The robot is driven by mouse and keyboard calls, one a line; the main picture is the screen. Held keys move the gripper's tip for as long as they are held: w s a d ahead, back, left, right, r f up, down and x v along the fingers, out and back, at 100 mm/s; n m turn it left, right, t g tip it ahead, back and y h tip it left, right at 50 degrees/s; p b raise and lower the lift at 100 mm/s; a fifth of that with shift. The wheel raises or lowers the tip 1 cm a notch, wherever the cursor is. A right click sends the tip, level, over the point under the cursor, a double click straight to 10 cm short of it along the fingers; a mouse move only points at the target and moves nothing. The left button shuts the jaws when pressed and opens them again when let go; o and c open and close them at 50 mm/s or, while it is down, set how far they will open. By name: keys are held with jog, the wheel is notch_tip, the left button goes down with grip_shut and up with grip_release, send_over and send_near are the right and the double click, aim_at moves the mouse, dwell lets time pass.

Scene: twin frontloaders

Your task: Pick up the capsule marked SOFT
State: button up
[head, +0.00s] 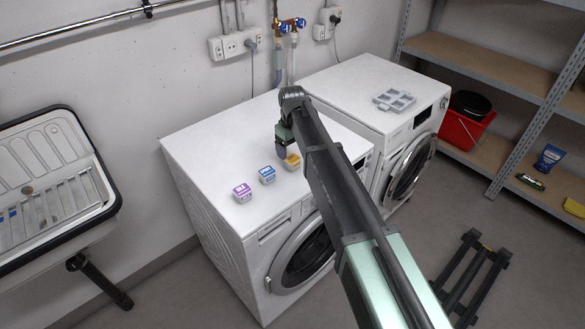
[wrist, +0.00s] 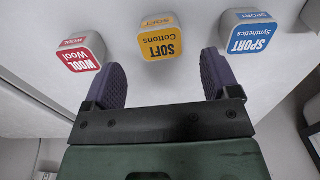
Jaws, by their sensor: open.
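The yellow capsule marked SOFT (wrist: 160,38) stands on the washer top, between a red WOOL capsule (wrist: 80,53) and a blue SPORT capsule (wrist: 251,38) in the wrist view. In the head view the yellow capsule (head: 293,162) is partly beside my arm. My gripper (wrist: 162,68) is open and empty. Its two purple fingers point toward the row, with the SOFT capsule beyond their tips, roughly centred between them. In the head view my gripper (head: 282,148) hangs just behind and above the yellow capsule. The red capsule is hidden there by my arm.
A purple capsule (head: 242,193) and a blue one (head: 267,174) stand left of the yellow one on the left washer (head: 205,150). A grey compartment tray (head: 395,101) lies on the right washer (head: 340,85). A sink (head: 55,170) stands at the left, and shelves at the right.

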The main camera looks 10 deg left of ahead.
aim_at(292, 158)
notch_tip(292, 158, down, 5)
jog(key=b, duration=0.3)
jog(key=shift+s+r, duration=0.1)
jog(key=shift+r, duration=0.3)
jog(key=c, duration=1)
notch_tip(292, 158, up, 20)
jog(key=p, duration=2)
